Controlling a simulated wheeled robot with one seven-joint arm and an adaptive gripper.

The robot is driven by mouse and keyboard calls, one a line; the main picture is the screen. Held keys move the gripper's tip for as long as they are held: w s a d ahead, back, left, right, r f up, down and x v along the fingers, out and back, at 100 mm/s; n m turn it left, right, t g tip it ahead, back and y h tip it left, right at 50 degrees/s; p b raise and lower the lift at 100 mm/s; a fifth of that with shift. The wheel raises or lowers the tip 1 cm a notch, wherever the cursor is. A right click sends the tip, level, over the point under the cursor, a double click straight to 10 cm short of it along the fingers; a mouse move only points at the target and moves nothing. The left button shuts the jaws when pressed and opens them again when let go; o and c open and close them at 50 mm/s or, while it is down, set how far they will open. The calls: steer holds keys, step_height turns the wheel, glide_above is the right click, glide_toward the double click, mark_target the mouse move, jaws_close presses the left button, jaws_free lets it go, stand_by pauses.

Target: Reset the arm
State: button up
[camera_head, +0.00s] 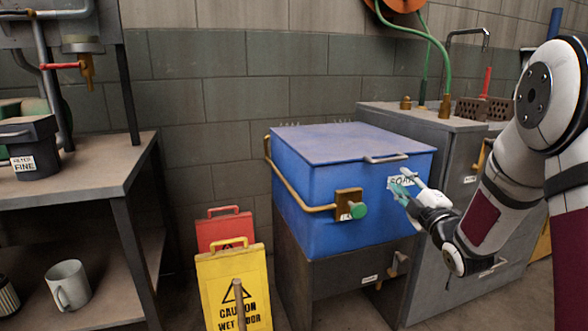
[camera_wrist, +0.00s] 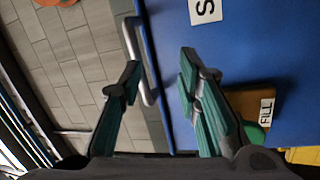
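My gripper (camera_head: 405,189) is at the right of the head view, in front of the blue box's front face by its "SOAK" label. In the wrist view its two green-padded fingers (camera_wrist: 160,82) are spread apart with nothing between them. The arm reaches in from the right, bent at the elbow. The blue box (camera_head: 310,220) stands on a dark base with its lid (camera_head: 340,141) down. The lid's metal handle (camera_head: 387,159) is just above my gripper; in the wrist view the handle (camera_wrist: 139,60) shows near the left finger, and I cannot tell whether they touch.
A valve with a green knob (camera_head: 358,210) sticks out of the box's front. A grey cabinet (camera_head: 440,210) stands to the right. A yellow caution sign (camera_head: 222,285) and a red one (camera_head: 224,228) stand left of the box. A workbench (camera_head: 90,176) is at far left.

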steer(key=s+a+m+g+h, duration=0.1)
steer(key=s+a+m+g, duration=0.4)
steer(key=s, duration=1.3)
steer(key=s+a+f+m+g+h+p, duration=0.1)
steer(key=s+m+g, duration=0.6)
steer(key=s, duration=1)
steer(key=s+a+m+g+h, duration=0.1)
steer(key=s+a+m+g, duration=0.4)
steer(key=s, duration=1.3)
step_height(320, 180, up, 39)
steer(key=d+t+p, duration=0.1)
steer(key=p, duration=3.7)
steer(key=shift+w+d+r, duration=0.15)
steer(key=shift+w+d, duration=0.2)
steer(key=shift+d, duration=0.05)
